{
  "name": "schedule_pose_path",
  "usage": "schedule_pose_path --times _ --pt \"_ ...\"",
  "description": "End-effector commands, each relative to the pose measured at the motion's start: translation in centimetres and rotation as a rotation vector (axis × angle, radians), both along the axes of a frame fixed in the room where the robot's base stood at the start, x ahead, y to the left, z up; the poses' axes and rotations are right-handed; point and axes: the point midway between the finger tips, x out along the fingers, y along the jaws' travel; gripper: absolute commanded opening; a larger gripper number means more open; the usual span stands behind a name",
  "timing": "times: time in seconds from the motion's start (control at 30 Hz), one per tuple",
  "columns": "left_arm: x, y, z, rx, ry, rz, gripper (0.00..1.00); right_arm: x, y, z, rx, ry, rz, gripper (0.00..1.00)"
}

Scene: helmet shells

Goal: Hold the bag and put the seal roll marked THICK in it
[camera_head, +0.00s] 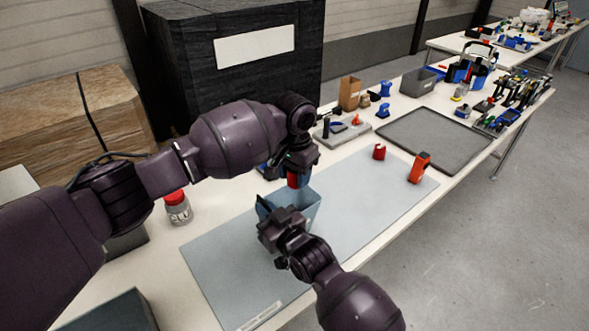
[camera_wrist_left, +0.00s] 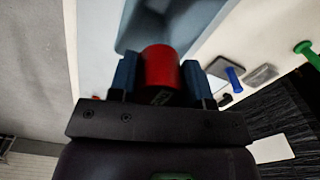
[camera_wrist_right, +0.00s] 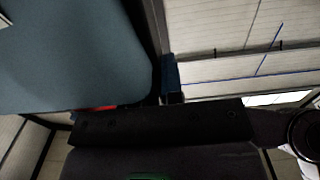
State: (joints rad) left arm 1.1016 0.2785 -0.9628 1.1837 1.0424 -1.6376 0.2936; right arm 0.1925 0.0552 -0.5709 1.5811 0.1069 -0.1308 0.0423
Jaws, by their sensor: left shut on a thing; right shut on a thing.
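The bag (camera_head: 309,213) is an open-topped blue-grey pouch standing on the pale mat. My right gripper (camera_head: 272,215) is shut on the bag's near rim. The bag's wall fills the upper left of the right wrist view (camera_wrist_right: 75,55) and hides one finger. My left gripper (camera_head: 295,176) is shut on a red roll (camera_wrist_left: 161,68) and holds it at the bag's mouth. The roll also shows in the head view (camera_head: 293,180), partly hidden by the gripper. A mark on its dark end is too small to read. How deep the roll sits is unclear.
The mat (camera_head: 350,205) carries a small red piece (camera_head: 379,152) and an orange-red block (camera_head: 418,167) to the right. A red-lidded jar (camera_head: 177,208) stands left of the mat. A dark tray (camera_head: 437,139) and several small parts lie beyond.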

Motion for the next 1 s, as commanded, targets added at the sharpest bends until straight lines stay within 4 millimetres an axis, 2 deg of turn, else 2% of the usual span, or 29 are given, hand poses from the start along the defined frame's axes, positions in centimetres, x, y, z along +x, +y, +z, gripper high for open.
schedule_pose_path --times 1.0 --pt "0.0 0.0 -4.9 0.000 0.001 -0.001 0.22 0.0 0.0 0.0 -0.001 0.001 0.000 0.00"
